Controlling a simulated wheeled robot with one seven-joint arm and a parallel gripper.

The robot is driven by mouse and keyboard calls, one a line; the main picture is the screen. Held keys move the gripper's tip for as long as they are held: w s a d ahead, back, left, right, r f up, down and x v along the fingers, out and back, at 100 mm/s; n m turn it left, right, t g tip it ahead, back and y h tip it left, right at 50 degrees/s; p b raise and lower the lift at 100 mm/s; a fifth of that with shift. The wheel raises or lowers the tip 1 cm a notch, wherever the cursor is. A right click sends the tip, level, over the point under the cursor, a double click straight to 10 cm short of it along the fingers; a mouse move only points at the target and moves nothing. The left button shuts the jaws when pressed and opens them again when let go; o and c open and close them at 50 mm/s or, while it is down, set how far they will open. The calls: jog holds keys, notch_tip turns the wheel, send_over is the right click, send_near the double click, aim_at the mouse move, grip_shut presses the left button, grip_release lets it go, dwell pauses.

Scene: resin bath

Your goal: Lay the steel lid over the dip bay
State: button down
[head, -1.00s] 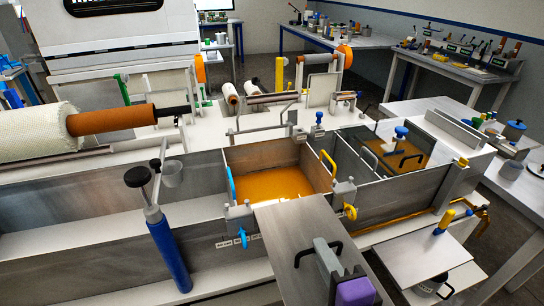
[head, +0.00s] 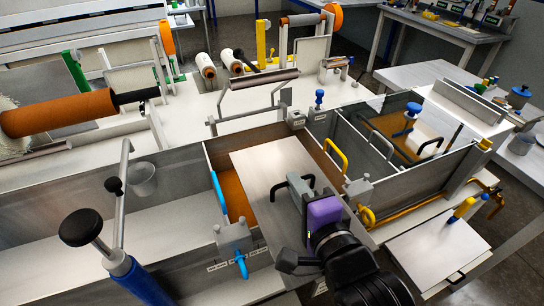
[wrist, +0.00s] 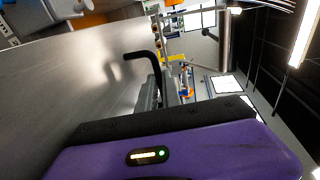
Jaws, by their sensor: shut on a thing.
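The flat steel lid (head: 262,158) is held by my gripper (head: 300,188), whose grey fingers are shut on its black bar handle (head: 278,190). In the head view the lid overlaps the right part of the dip bay (head: 236,196), and its near end reaches past the front wall. Orange resin shows in a strip to the left of the lid. I cannot tell whether the lid touches the rim. In the wrist view the lid (wrist: 75,85) fills the left side, with the handle (wrist: 150,62) beyond the purple gripper body.
A blue handle (head: 219,192) and a clamp with a blue lever (head: 236,245) stand at the bay's left. A yellow handle (head: 335,157) and a grey clamp (head: 358,188) are close to the lid's right. A black-knobbed post (head: 112,225) rises at front left.

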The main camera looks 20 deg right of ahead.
aim_at(273, 155)
jog(key=r+p+x, duration=0.1)
jog(key=x, duration=0.3)
jog(key=r+x, duration=0.1)
jog(key=x, duration=0.4)
jog(key=r+p+x, duration=0.1)
jog(key=x, duration=0.3)
jog(key=shift+w+f+p, duration=0.1)
jog(key=shift+w+p, duration=0.25)
jog(key=shift+w, duration=0.15)
jog(key=shift+w+f+p, duration=0.1)
jog(key=shift+f+p, duration=0.35)
jog(key=shift+f, duration=1.4)
jog(key=shift+f, duration=0.15)
jog(key=c, duration=1.5)
grip_release()
jog(key=shift+c, duration=0.2)
jog(key=b+v, duration=0.2)
jog(key=v, duration=0.8)
jog(key=shift+s, duration=0.25)
jog(key=shift+s+r, duration=0.4)
jog(key=shift+s, duration=0.35)
